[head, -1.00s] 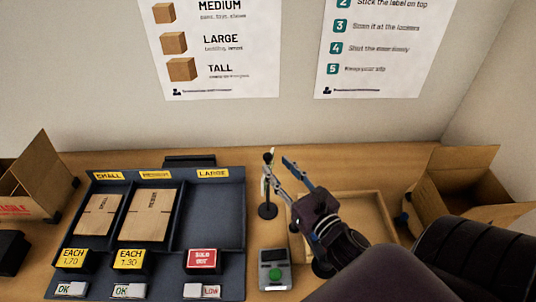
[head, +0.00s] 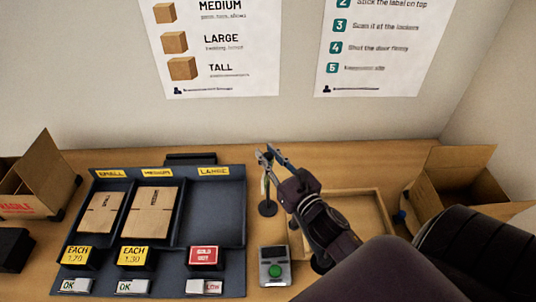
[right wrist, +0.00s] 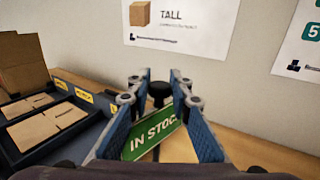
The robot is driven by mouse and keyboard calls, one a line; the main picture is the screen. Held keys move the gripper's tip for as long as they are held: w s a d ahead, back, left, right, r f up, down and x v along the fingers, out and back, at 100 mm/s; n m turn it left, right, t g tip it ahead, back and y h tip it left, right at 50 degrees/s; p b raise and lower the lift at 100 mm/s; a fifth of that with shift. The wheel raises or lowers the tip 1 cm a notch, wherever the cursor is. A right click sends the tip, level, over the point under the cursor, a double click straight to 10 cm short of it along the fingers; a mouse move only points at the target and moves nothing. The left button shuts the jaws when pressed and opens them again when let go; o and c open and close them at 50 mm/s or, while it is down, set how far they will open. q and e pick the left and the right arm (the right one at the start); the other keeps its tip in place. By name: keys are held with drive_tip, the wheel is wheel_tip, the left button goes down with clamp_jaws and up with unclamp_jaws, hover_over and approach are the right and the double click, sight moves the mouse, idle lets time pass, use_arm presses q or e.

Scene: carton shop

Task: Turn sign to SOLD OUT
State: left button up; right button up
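The sign (right wrist: 152,139) is a green plate reading IN STOCK, tilted in the right wrist view. It hangs from a dark post stand (head: 267,208), which stands on the bench between the display tray and a shallow wooden tray. In the head view the sign is seen nearly edge-on. My right gripper (head: 264,152) is at the top of the stand. In the right wrist view its blue-padded fingers (right wrist: 160,90) are apart, with the sign and post between or just beyond them. I cannot tell whether a finger touches the sign. My left gripper is out of view.
A dark display tray (head: 225,264) with flat cartons and price tags lies left. A grey device with a green button (head: 275,268) sits in front of the stand. The shallow wooden tray (head: 376,203) and an open carton (head: 455,180) are right. Another carton (head: 48,172) is far left.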

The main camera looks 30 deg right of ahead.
clamp_jaws()
drive_tip(key=shift+n+y, duration=0.5)
drive_tip(key=shift+y, duration=0.2)
drive_tip(key=shift+n+y, duration=0.5)
drive_tip(key=shift+y, duration=0.4)
drive_tip(key=shift+d+f+n+y+b, duration=0.1)
drive_tip(key=shift+f+n+y+b, duration=0.05)
drive_tip(key=shift+n+y+b, duration=0.65)
drive_tip(key=n+g+y+b, duration=0.2)
drive_tip(key=n+y+b, duration=0.1)
drive_tip(key=y+b, duration=0.1)
drive_tip(key=n+g+y+b, duration=0.3)
drive_tip(key=y+b, duration=0.2)
drive_tip(key=b, duration=0.2)
drive_tip(key=shift+r+n+g+y+b, duration=0.2)
drive_tip(key=shift+n+g+y+b, duration=0.5)
drive_tip(key=shift+b, duration=0.4)
